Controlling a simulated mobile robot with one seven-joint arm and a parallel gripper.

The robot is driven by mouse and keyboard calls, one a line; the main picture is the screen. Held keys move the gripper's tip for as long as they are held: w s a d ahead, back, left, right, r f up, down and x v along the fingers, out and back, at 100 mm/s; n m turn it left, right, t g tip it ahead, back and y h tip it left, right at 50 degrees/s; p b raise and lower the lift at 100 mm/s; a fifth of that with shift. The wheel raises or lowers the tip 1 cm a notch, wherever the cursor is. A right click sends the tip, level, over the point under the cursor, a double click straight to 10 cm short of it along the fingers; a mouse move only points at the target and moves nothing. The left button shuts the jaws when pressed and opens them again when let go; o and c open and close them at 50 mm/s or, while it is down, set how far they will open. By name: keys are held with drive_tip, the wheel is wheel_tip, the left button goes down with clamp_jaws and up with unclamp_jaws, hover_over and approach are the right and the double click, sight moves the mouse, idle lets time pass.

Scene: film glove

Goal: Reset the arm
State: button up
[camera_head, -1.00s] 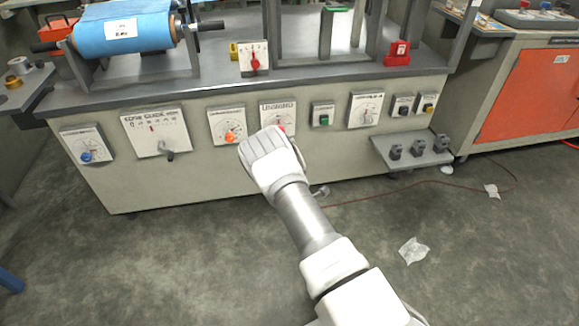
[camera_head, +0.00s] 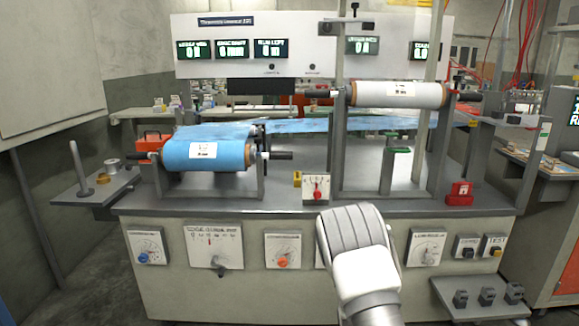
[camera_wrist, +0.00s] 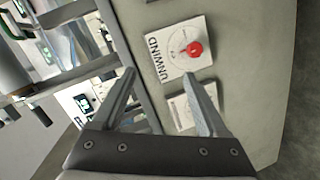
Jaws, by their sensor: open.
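My gripper is seen from behind in the head view, in front of the machine's front panel and overlapping the counter edge; its fingers are hidden there by its pale housing (camera_head: 350,230). In the wrist view its two grey fingers are spread apart, with my gripper (camera_wrist: 160,76) open and nothing held between them. A white plate marked UNWIND (camera_wrist: 172,62) with a red knob (camera_wrist: 194,49) lies beyond the fingertips on the panel. A second white plate (camera_wrist: 182,112) is partly covered by the right finger.
Dials line the front, including an orange knob (camera_head: 282,263). A shelf with small dark blocks (camera_head: 487,296) juts out at lower right.

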drive_tip(key=s+a+r+m+g+y, duration=0.1)
drive_tip(key=s+r+m+g, duration=0.25)
drive_tip(key=s+r, duration=0.55)
drive_tip(key=s+a+r+m+g+y, duration=0.15)
drive_tip(key=s+r+m, duration=0.35)
drive_tip(key=r, duration=0.7)
drive_tip(key=s+a+r+m+g, duration=0.1)
drive_tip(key=s+r+m+g, duration=0.1)
drive_tip(key=s, duration=1.3)
drive_tip(key=s+r+m+g, duration=0.1)
drive_tip(key=s+r+g, duration=0.1)
drive_tip(key=s, duration=1.2)
wheel_tip(320, 180, up, 28)
drive_tip(key=s+p, duration=0.1)
drive_tip(key=p, duration=2.7)
drive_tip(key=shift+a+g, duration=0.15)
drive_tip(key=shift+g, duration=0.15)
